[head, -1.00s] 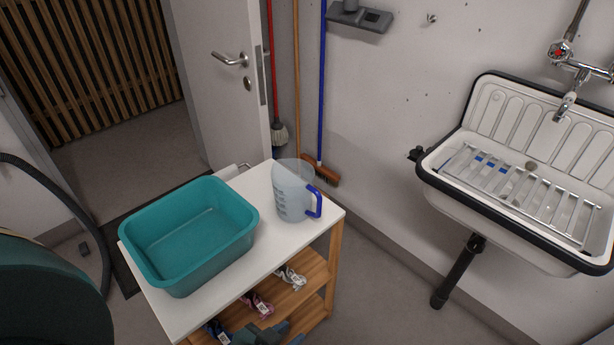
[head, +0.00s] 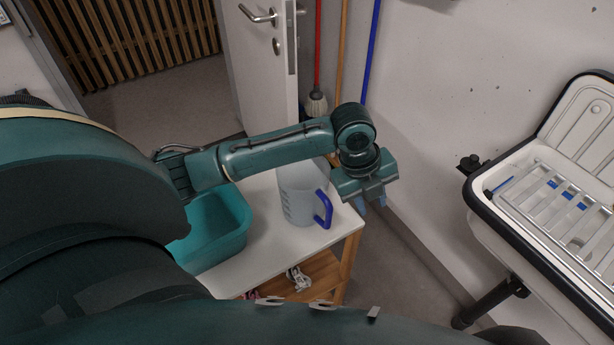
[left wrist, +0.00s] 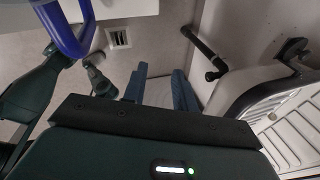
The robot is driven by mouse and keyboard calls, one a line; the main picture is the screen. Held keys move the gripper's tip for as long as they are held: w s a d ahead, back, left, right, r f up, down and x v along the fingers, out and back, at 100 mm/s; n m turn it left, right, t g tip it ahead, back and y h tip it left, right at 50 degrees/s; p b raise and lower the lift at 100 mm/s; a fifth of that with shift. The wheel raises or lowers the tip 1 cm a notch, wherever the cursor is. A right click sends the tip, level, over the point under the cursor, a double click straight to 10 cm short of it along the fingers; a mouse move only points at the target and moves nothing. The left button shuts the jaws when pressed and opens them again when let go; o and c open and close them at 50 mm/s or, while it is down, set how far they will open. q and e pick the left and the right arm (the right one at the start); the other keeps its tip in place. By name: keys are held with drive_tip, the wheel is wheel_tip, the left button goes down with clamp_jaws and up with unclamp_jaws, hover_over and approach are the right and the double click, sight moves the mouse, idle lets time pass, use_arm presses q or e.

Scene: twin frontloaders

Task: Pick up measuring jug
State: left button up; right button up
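The measuring jug (head: 298,192) is translucent with a blue handle (head: 324,209). It stands upright on the white top of a small wooden shelf trolley (head: 272,240). Its handle also shows at the upper left of the left wrist view (left wrist: 64,30). My left gripper (head: 371,203) points down just right of the jug, beside the handle and apart from it. Its two blue fingers (left wrist: 160,92) are spread with nothing between them. A teal arm part shows at the left of the wrist view; I cannot make out my right gripper's fingers.
A teal basin (head: 215,235) stands left of the jug, partly hidden by my arm. A white sink (head: 550,190) with a black rim is on the wall at right, with a drain pipe (head: 490,303) below. Broom handles (head: 371,50) lean by the door. Shoes lie on the lower shelf.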

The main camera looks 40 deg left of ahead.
sight(327, 185)
use_arm(q)
drive_tip(key=w+a+r+m+g+y, duration=0.1)
drive_tip(key=a+r+m+g+y, duration=0.15)
drive_tip(key=a+r+m, duration=0.55)
drive_tip(key=f, duration=0.4)
drive_tip(key=a+f+n, duration=0.1)
drive_tip(key=f, duration=0.3)
drive_tip(key=a+f+n+y+b, duration=0.1)
drive_tip(key=f, duration=0.2)
drive_tip(key=shift+s+a+f, duration=0.1)
drive_tip(key=shift+a+f, duration=0.15)
drive_tip(key=shift+f, duration=0.15)
clamp_jaws()
